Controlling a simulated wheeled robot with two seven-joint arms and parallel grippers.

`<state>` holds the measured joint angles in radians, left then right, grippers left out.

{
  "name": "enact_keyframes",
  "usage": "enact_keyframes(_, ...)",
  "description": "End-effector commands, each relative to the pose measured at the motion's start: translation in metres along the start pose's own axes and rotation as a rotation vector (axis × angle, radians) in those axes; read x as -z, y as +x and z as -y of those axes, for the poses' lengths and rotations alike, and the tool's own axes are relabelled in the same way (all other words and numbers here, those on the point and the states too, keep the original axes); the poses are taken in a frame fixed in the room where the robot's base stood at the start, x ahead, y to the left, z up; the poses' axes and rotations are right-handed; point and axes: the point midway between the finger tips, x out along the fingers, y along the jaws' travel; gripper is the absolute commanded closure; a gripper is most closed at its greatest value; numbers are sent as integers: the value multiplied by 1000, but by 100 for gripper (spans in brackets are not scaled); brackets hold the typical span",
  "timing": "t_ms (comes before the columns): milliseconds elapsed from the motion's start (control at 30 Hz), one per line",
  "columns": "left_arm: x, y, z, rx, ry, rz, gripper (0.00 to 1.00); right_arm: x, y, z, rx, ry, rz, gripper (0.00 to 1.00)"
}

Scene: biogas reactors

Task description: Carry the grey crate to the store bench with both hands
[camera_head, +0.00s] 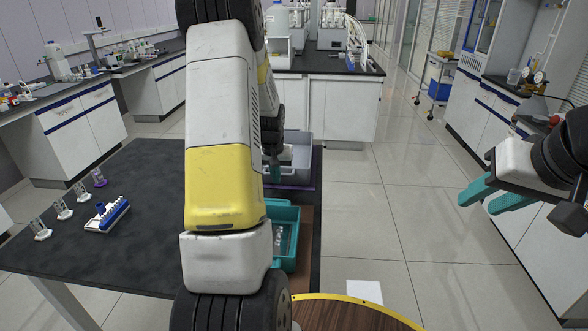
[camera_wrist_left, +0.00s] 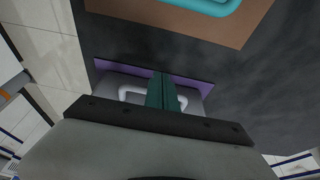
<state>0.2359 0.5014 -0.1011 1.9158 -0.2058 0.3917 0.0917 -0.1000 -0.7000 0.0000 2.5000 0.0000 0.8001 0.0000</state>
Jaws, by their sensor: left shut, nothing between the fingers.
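The grey crate (camera_head: 301,146) stands on a purple mat (camera_head: 296,186) on the dark table, partly hidden behind my left arm. My left gripper (camera_head: 274,174) is at the crate's near left part in the head view. In the left wrist view its teal fingers (camera_wrist_left: 161,92) are together and empty, in front of the crate's white handle (camera_wrist_left: 127,93). Whether they touch the handle I cannot tell. My right gripper (camera_head: 477,207) is out at the right, above the floor and away from the crate, with its teal fingers apart and nothing between them.
A teal crate (camera_head: 283,213) stands on a brown mat nearer me. A blue-and-white rack (camera_head: 107,214) and several small stands are on the table's left. Open tiled floor (camera_head: 360,220) lies right of the table. Benches stand along the left, back and right.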

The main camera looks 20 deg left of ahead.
Motion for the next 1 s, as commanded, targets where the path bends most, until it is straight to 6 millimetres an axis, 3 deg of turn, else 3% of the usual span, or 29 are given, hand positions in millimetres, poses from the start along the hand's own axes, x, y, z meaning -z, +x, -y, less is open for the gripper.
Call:
enact_keyframes(433,69,21,0,0,0,-1,100,0,0,0,0,0,0,64)
enact_keyframes(1000,73,22,0,0,0,-1,100,0,0,0,0,0,0,64)
